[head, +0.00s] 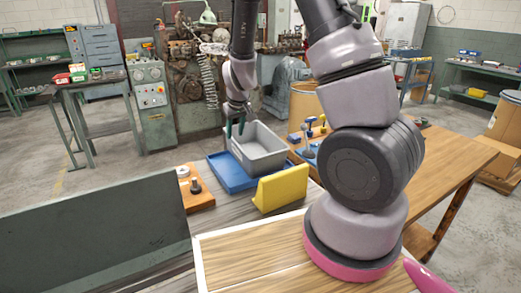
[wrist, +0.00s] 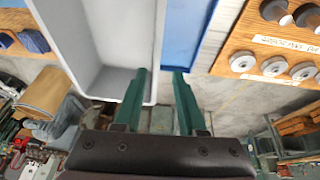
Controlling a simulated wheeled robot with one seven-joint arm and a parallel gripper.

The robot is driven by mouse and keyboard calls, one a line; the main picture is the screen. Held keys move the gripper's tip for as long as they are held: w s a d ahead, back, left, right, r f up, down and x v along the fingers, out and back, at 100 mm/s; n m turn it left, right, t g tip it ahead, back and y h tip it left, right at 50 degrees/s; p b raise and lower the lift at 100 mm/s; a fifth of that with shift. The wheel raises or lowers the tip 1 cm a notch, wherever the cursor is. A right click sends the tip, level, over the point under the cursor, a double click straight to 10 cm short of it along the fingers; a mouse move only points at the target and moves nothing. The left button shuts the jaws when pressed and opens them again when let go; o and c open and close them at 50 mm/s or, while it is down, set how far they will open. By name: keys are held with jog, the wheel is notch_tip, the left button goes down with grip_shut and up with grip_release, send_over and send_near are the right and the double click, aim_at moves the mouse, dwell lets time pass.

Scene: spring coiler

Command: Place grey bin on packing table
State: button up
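The grey bin (head: 262,158) is an open, empty box standing upright on a blue tray (head: 226,174) on the workbench. My gripper (head: 235,129) points down at the bin's left rim. In the wrist view, its two green fingers (wrist: 160,78) are apart, one over the inside of the bin (wrist: 105,85), the other outside its wall over the blue tray (wrist: 183,35). The rim lies between them, with gaps visible; I cannot tell whether either finger touches it. A wooden-topped table (head: 460,160) stands at the right; no label shows whether it is the packing table.
A yellow angled block (head: 281,188) stands just in front of the bin. A dark green panel (head: 95,235) fills the lower left.

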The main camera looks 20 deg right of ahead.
send_near(235, 158)
jog(key=x, duration=0.4)
jog(key=shift+w+d+f, duration=0.15)
jog(key=shift+w+f, duration=0.05)
jog(key=shift+f, duration=0.15)
jog(key=shift+w+f, duration=0.2)
jog(key=shift+f, duration=0.25)
grip_shut()
jog(key=shift+r, duration=0.1)
dwell(0.9)
